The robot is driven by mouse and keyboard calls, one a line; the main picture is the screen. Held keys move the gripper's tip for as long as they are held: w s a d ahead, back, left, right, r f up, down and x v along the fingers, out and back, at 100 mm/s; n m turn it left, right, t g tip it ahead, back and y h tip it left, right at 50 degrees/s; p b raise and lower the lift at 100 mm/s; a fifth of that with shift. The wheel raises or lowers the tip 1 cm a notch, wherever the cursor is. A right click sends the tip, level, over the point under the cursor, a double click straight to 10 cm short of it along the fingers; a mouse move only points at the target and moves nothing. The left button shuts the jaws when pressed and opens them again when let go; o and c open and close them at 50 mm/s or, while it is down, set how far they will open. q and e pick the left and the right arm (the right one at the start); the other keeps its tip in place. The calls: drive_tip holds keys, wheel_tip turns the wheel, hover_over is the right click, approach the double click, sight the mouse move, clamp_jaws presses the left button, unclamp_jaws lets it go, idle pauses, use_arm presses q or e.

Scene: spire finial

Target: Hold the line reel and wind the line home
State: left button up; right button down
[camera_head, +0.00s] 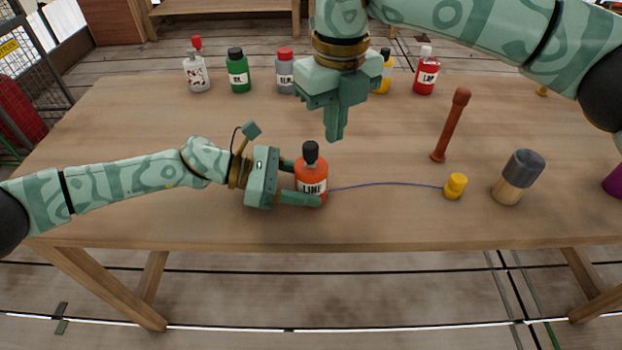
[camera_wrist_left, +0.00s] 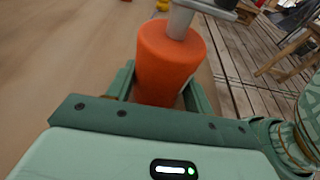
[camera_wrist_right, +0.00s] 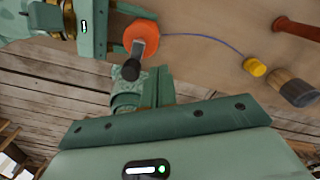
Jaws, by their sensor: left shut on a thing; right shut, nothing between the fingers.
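The line reel is an orange bottle-shaped body (camera_head: 311,184) labelled "LINE" with a black knob (camera_head: 311,150) on top. It stands upright on the table, and my left gripper (camera_head: 310,194) is shut around its body. It fills the jaws in the left wrist view (camera_wrist_left: 170,62). A thin blue line (camera_head: 385,184) runs from the reel to a yellow bobbin-shaped piece (camera_head: 455,186) on the table. My right gripper (camera_head: 335,135) is shut and empty, above and slightly beyond the knob, apart from it. The right wrist view shows the knob (camera_wrist_right: 131,69) beyond its fingers.
A reddish-brown peg-like tool (camera_head: 452,126) and a grey-topped wooden cylinder (camera_head: 517,177) stand right of the reel. Several bottles, including a green one (camera_head: 238,72) and a red one (camera_head: 426,74), line the table's back edge. The table (camera_head: 150,125) is clear at left.

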sight(312, 146)
drive_tip(key=shift+f, duration=0.15)
drive_tip(key=shift+f, duration=1.35)
drive_tip(key=shift+a, duration=0.1)
drive_tip(key=shift+s+a, duration=0.25)
drive_tip(key=shift+a, duration=0.2)
drive_tip(key=shift+s+a, duration=0.5)
drive_tip(key=shift+s, duration=0.05)
idle(0.6)
drive_tip(key=shift+s+a, duration=0.15)
drive_tip(key=shift+a, duration=0.5)
idle(0.4)
drive_tip(key=shift+w+a, duration=0.2)
drive_tip(key=shift+a, duration=0.5)
idle(1.0)
